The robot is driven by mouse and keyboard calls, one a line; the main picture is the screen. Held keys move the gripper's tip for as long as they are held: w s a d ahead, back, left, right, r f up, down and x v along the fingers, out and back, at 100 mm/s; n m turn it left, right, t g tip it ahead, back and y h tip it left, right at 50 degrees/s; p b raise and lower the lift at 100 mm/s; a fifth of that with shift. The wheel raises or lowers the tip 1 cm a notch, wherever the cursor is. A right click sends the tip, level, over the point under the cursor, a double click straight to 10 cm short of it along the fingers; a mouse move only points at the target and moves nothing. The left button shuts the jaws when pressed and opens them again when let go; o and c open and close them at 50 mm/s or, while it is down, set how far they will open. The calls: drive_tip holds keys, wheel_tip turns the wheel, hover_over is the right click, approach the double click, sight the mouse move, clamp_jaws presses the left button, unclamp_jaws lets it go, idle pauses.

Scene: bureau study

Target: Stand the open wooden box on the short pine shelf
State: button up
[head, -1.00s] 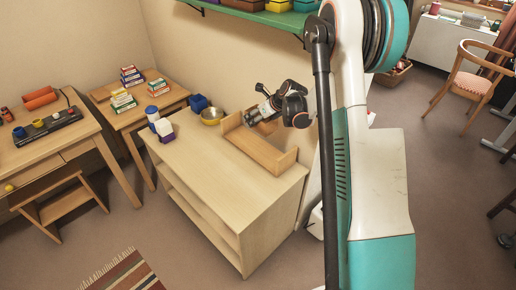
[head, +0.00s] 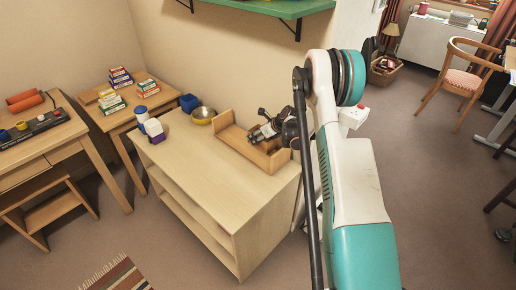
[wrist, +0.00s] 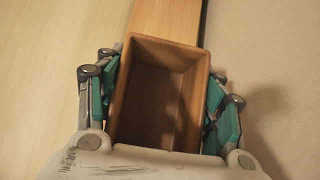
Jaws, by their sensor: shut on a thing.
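The open wooden box (wrist: 157,95) is brown, with its opening facing the wrist camera; it looks empty inside. My gripper (wrist: 160,100) is shut on it, with the fingers on its left and right sides. In the head view my gripper (head: 262,134) is low over the right part of the short pine shelf (head: 233,140), a narrow board with raised ends. The gripper hides most of the box there. A strip of the shelf's board (wrist: 165,20) shows beyond the box in the wrist view. I cannot tell whether the box touches it.
The shelf lies along the wall on a low pine cabinet (head: 190,160). A green wall shelf (head: 270,7) hangs above. The cabinet's front top is clear.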

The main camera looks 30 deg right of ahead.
drive_tip(key=shift+f+b, duration=0.85)
drive_tip(key=shift+f, duration=1.9)
drive_tip(key=shift+f, duration=0.15)
drive_tip(key=o, duration=1.6)
drive_tip(key=shift+c, duration=0.2)
drive_tip(key=shift+s+r, duration=0.2)
drive_tip(key=shift+r, duration=0.25)
drive_tip(key=p+v, duration=0.4)
drive_tip(key=v, duration=0.7)
drive_tip(key=shift+s+d, duration=0.1)
drive_tip(key=shift+s, duration=0.1)
